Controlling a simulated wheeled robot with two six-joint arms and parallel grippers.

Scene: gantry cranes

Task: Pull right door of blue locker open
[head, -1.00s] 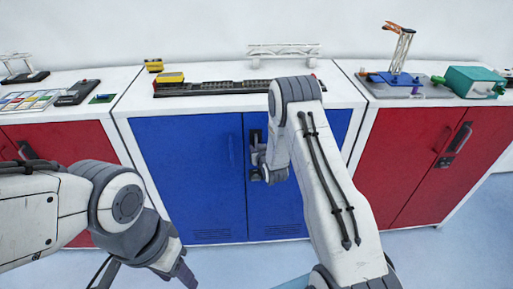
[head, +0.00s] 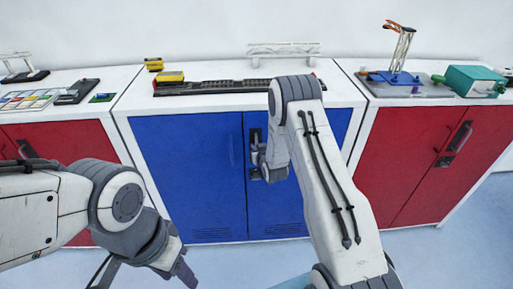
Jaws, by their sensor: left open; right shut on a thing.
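The blue locker (head: 188,170) stands in the middle under a white top, with two doors. Its right door (head: 275,215) looks closed, flush with the left one. A dark handle plate (head: 255,135) sits near the inner edge of the right door. My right gripper (head: 262,165) is at that handle, shut on it; my own arm hides part of the grip and of the door. The left door has a blue handle (head: 231,151). My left gripper (head: 150,278) is low at the left, partly cut off by the bottom edge, open and apart from the locker.
Red lockers stand on the left (head: 72,143) and right (head: 413,160). On the white tops are a black rail (head: 210,88), yellow blocks (head: 170,76), a white gantry (head: 283,50) and a teal box (head: 473,80). The floor in front is mostly clear.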

